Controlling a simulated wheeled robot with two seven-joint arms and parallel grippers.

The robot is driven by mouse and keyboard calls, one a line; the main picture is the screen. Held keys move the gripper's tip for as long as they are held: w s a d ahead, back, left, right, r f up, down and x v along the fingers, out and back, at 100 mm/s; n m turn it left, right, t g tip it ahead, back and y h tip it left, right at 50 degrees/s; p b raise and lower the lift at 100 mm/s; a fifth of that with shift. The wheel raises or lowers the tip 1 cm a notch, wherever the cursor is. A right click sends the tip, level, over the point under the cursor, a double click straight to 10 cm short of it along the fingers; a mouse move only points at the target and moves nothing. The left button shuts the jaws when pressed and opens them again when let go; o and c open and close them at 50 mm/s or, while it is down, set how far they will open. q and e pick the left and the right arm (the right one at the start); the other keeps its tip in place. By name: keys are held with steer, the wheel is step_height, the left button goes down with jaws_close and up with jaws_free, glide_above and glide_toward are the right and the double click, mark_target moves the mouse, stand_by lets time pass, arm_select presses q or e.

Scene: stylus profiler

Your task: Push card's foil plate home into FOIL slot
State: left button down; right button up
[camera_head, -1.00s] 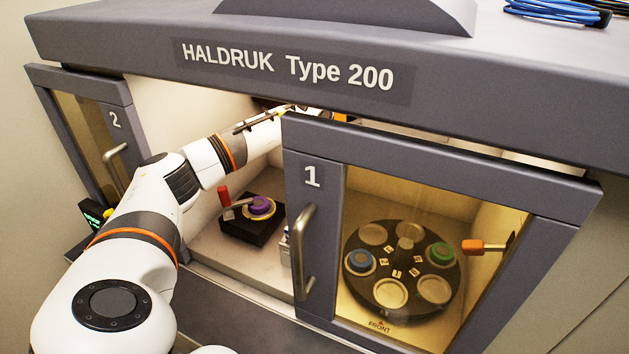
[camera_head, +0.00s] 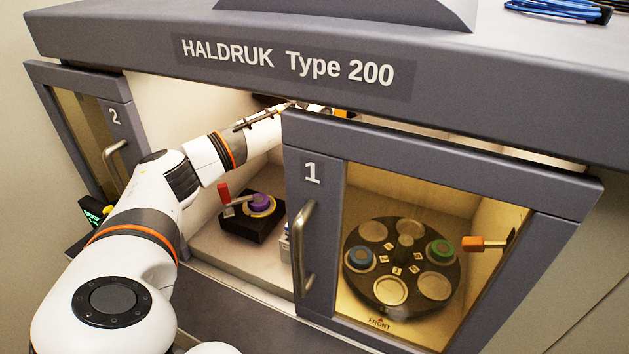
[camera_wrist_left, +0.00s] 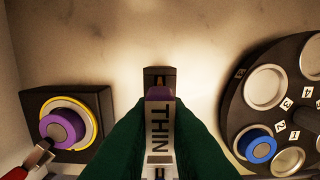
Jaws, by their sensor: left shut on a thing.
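In the left wrist view, a pale card (camera_wrist_left: 160,135) printed THIN, with a purple end (camera_wrist_left: 159,94), is held between the two green fingers of my left gripper (camera_wrist_left: 160,112). The gripper is shut on the card. A dark block (camera_wrist_left: 160,73) stands at the far end of the card, in line with it. I cannot tell whether the card's end is inside a slot or only over it; no FOIL lettering or foil plate is readable. In the head view the left gripper is hidden behind the hood and door 1. My right gripper is not in view.
A black box with a purple knob (camera_wrist_left: 62,128) and red-handled lever stands left of the card. A dark carousel (camera_wrist_left: 238,100) with round dishes and blue and green pucks lies right. Door 1 (camera_head: 312,240) and the hood (camera_head: 300,75) bound the chamber. Pale floor surrounds the block.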

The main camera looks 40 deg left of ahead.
arm_select(q)
steer(key=shift+f+b, duration=1.1)
steer(key=shift+f, duration=0.7)
steer(key=c, duration=1.3)
jaws_free()
steer(key=shift+c, duration=0.2)
steer(key=shift+c, duration=0.3)
